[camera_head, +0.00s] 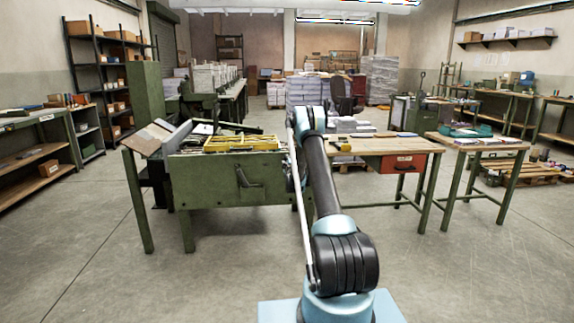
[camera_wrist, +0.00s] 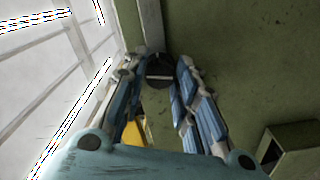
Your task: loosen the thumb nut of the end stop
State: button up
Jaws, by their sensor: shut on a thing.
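In the wrist view my gripper (camera_wrist: 160,72) has its two blue-padded fingers on either side of a dark round knob, which looks like the thumb nut (camera_wrist: 158,69). It is shut on this nut. A grey bar (camera_wrist: 151,25) runs up from the nut along a green surface and seems part of the end stop. The fingers hide the sides of the nut. In the head view my arm hides the gripper, the nut and the end stop. The green machine (camera_head: 228,190) stands left of my arm.
A yellow frame (camera_head: 241,143) lies on the machine's top, and a crank handle (camera_head: 247,180) sticks out of its front. A wooden-topped table (camera_head: 391,146) with a red drawer (camera_head: 402,163) stands right of my arm. The floor in front is clear.

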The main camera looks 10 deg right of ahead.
jog(key=shift+d+f+n, duration=0.15)
jog(key=shift+d+n, duration=0.35)
jog(key=shift+n, duration=0.4)
jog(key=shift+a, duration=0.25)
dwell(0.4)
jog(key=o, duration=1.1)
